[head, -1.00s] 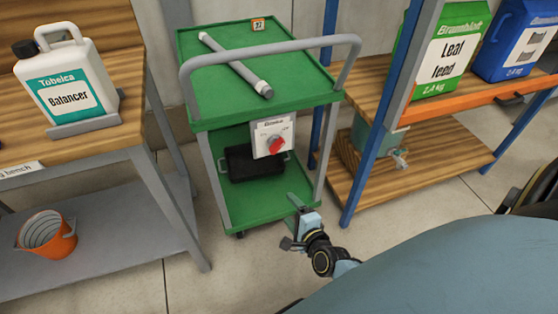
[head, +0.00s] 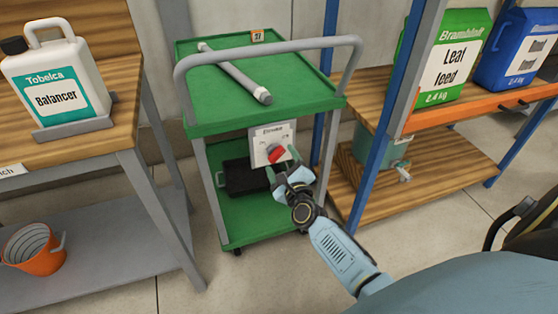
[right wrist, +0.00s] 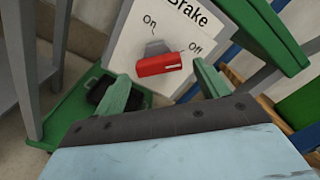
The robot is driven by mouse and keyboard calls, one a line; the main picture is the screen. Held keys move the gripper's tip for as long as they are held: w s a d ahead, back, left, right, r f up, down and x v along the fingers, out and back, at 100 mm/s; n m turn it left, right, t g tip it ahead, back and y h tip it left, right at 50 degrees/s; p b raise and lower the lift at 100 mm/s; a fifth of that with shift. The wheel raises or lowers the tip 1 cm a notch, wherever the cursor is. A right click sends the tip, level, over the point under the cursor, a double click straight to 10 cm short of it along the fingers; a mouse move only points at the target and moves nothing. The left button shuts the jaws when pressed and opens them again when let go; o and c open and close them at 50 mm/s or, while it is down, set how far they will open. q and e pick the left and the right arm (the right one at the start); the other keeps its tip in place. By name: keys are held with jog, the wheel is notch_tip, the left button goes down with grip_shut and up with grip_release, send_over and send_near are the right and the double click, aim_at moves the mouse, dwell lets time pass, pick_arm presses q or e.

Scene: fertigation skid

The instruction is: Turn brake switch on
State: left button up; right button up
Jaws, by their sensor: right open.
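The brake switch (head: 276,153) is a red knob on a white plate (head: 258,157) hung on the green cart. In the right wrist view the red knob (right wrist: 158,64) lies nearly level, its right end toward the "Off" mark, with "On" at upper left. My right gripper (head: 281,164) is open just in front of the plate. In the right wrist view its two green fingers (right wrist: 161,72) stand apart on the left and right of the knob, with nothing held. Contact cannot be told. My left gripper is out of view.
The green cart (head: 215,118) carries a grey pipe (head: 236,74) on top and a black tray (head: 244,178) below. A bench (head: 112,130) stands at left. A shelf rack (head: 470,105) with blue posts stands close at right of the cart.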

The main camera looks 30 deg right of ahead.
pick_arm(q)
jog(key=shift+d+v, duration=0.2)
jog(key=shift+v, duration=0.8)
pick_arm(e)
jog(key=shift+x, duration=1.3)
jog(key=shift+c, duration=0.3)
jog(key=c, duration=0.9)
